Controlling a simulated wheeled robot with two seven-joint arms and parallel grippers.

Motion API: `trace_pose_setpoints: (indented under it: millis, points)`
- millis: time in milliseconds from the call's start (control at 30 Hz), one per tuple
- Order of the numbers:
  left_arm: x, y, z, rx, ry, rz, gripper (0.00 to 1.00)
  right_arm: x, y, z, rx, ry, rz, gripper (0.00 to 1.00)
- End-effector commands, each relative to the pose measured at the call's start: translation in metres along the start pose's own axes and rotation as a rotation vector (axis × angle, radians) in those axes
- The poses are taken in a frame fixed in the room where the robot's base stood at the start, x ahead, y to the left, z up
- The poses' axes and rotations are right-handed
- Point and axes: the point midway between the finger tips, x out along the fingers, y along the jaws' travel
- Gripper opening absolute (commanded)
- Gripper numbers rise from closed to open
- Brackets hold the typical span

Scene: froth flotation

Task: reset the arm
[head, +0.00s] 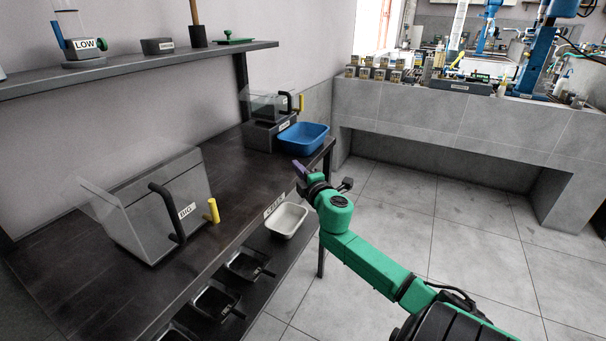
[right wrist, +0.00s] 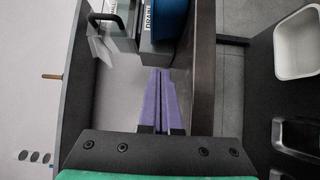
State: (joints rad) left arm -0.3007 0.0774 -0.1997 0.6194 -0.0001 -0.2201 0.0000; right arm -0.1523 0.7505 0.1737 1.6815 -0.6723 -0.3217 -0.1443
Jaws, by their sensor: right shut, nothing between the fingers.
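My right arm is green and reaches in from the lower right of the head view. Its gripper (head: 300,168) is at the table's front right edge, just below the blue basin in the picture. In the right wrist view the two purple fingers (right wrist: 160,76) lie side by side, shut and empty. The blue basin (head: 303,139) also shows at the top of the right wrist view (right wrist: 168,18), beyond the fingertips. My left gripper is not in view.
A dark table (head: 100,290) carries a large clear-walled box labelled BIG (head: 160,205) and a smaller one (head: 270,105). A white tray (head: 286,221) and black pans (head: 248,265) sit on the lower shelf. A wall shelf (head: 130,72) runs above. The floor at right is clear.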

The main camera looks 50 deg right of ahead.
Motion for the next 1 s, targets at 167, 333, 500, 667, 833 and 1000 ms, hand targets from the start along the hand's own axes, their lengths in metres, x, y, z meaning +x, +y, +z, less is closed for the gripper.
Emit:
trace_pose_setpoints:
  millis: [167, 333, 500, 667, 833, 1000]
  points:
    - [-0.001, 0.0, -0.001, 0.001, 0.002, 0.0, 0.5, -0.029, -0.001, 0.0, 0.001, 0.0, -0.002, 0.0]
    - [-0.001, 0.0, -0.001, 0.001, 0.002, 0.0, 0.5, -0.036, 0.001, 0.0, -0.001, -0.001, 0.0, 0.0]
    - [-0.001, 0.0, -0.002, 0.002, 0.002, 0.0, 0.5, -0.036, 0.0, 0.0, -0.001, -0.001, 0.0, 0.0]
    - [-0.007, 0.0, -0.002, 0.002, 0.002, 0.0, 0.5, -0.035, -0.033, 0.011, 0.049, -0.026, -0.074, 0.0]
    - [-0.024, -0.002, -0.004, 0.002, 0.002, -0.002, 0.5, -0.055, -0.16, 0.037, 0.235, -0.125, -0.342, 0.0]
    - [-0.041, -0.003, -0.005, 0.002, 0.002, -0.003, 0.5, -0.127, -0.306, 0.037, 0.447, -0.254, -0.648, 0.0]
